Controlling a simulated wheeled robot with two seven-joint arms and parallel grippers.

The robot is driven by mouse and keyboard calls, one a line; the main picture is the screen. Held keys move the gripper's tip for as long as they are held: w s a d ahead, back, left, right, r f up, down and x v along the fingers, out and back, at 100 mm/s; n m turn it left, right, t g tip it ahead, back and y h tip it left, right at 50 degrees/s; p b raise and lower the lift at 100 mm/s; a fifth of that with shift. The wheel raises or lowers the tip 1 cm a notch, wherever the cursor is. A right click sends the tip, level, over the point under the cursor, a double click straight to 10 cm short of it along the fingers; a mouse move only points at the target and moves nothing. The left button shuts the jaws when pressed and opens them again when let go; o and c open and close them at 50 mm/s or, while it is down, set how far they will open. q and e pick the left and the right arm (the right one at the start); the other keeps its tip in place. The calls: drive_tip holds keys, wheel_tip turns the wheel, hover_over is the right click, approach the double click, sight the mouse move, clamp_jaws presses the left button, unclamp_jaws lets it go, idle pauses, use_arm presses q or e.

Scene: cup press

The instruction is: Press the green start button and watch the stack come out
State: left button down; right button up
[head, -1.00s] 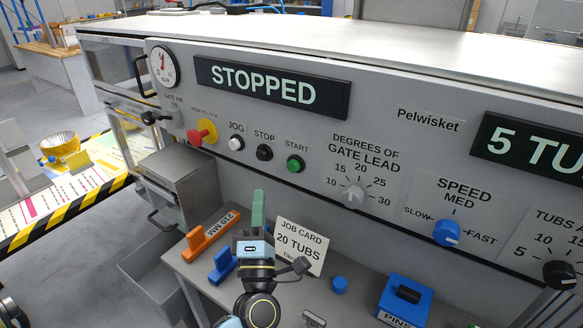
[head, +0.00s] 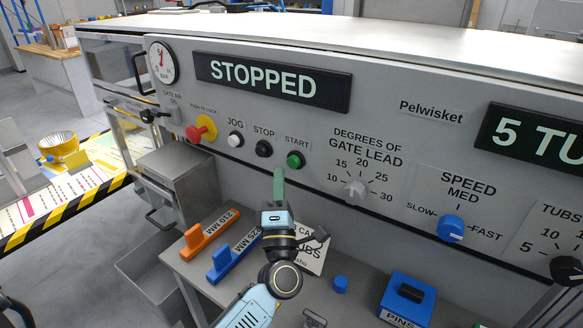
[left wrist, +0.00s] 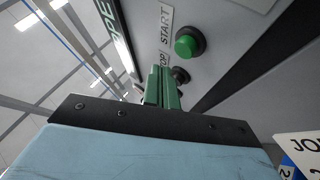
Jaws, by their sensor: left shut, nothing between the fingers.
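The green start button (head: 295,160) sits on the grey panel under the START label, to the right of the black stop button (head: 264,149). In the left wrist view the green button (left wrist: 187,46) is above and to the right of my fingertips, and the black stop button (left wrist: 180,76) is partly behind them. My left gripper (head: 279,172) has its green fingers pointing up, just below and left of the start button in the head view. It is shut and empty; it also shows in the left wrist view (left wrist: 162,76). The display (head: 271,84) reads STOPPED. My right gripper is not in view.
A white jog button (head: 235,140) and a red push knob (head: 198,133) are left of stop. The gate lead dial (head: 355,190) is to the right. Orange (head: 208,232) and blue (head: 232,252) gauges, a partly hidden job card (head: 314,258) and a blue pins box (head: 407,299) lie on the shelf.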

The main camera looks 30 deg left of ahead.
sight(293, 162)
use_arm(q)
drive_tip(key=shift+w+d, duration=0.1)
drive_tip(key=shift+w, duration=0.8)
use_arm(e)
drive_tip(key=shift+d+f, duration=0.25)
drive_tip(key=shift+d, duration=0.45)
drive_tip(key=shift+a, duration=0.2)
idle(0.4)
use_arm(q)
drive_tip(key=shift+w+b, duration=0.3)
drive_tip(key=shift+w, duration=0.1)
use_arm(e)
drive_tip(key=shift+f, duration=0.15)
